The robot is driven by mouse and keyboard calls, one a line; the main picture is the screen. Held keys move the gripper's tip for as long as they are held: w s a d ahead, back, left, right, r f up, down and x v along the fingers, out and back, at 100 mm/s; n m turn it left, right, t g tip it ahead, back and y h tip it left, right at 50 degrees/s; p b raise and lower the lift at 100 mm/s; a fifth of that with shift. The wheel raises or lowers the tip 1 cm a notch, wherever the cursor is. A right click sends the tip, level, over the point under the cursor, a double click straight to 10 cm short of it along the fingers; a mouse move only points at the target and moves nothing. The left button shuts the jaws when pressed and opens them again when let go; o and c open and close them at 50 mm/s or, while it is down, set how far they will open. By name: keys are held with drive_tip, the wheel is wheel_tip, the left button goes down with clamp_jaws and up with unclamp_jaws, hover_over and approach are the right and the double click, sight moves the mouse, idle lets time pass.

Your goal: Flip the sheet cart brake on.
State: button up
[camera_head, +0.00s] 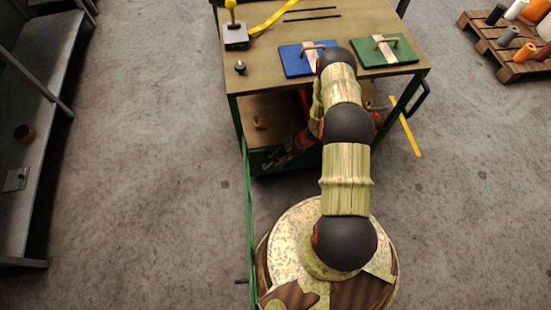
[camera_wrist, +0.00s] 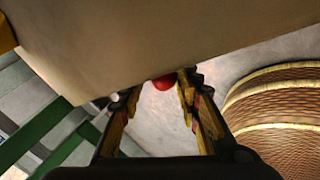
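The sheet cart (camera_head: 262,75) has a wooden top and a green frame, with a lower shelf beneath. My arm reaches down over its near side. My gripper (camera_head: 272,161) is low by the lower shelf's front edge, at its left part. In the wrist view my gripper (camera_wrist: 157,93) has its two fingers apart with nothing held. A small red rounded part (camera_wrist: 163,82) shows between the fingertips, partly hidden by a tan board edge (camera_wrist: 180,40). It may be the brake's handle; I cannot tell its position or whether a finger touches it.
A blue plate (camera_head: 293,61) and a green plate (camera_head: 400,50), both with handles, lie on the cart top. A yellow-knobbed device (camera_head: 235,37) stands at its left. A metal shelf (camera_head: 50,90) is far left; a pallet with rolls (camera_head: 510,65) is upper right. Open floor lies between.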

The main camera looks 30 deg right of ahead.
drive_tip(key=v, duration=1.1)
drive_tip(key=shift+d+r, duration=0.2)
drive_tip(key=shift+d, duration=0.05)
drive_tip(key=shift+s, duration=0.1)
drive_tip(key=s+a+r+n+g+y, duration=0.15)
drive_tip(key=s+a+r+n, duration=0.35)
drive_tip(key=n, duration=0.7)
drive_tip(key=s+a+r+n+t+h, duration=0.1)
drive_tip(key=s+a+r+n, duration=0.3)
drive_tip(key=r+n, duration=0.7)
drive_tip(key=s+a+r+n+t+h+p, duration=0.1)
drive_tip(key=s+a+r+n+h, duration=0.3)
drive_tip(key=r+n, duration=0.8)
drive_tip(key=s+a+r+n+t+h, duration=0.2)
drive_tip(key=r+n, duration=0.9)
drive_tip(key=r, duration=2.1)
drive_tip(key=s+a+h, duration=0.1)
drive_tip(key=s+a, duration=0.1)
drive_tip(key=s, duration=0.1)
drive_tip(key=shift+s+r+p, duration=0.15)
drive_tip(key=shift+r+p, duration=0.2)
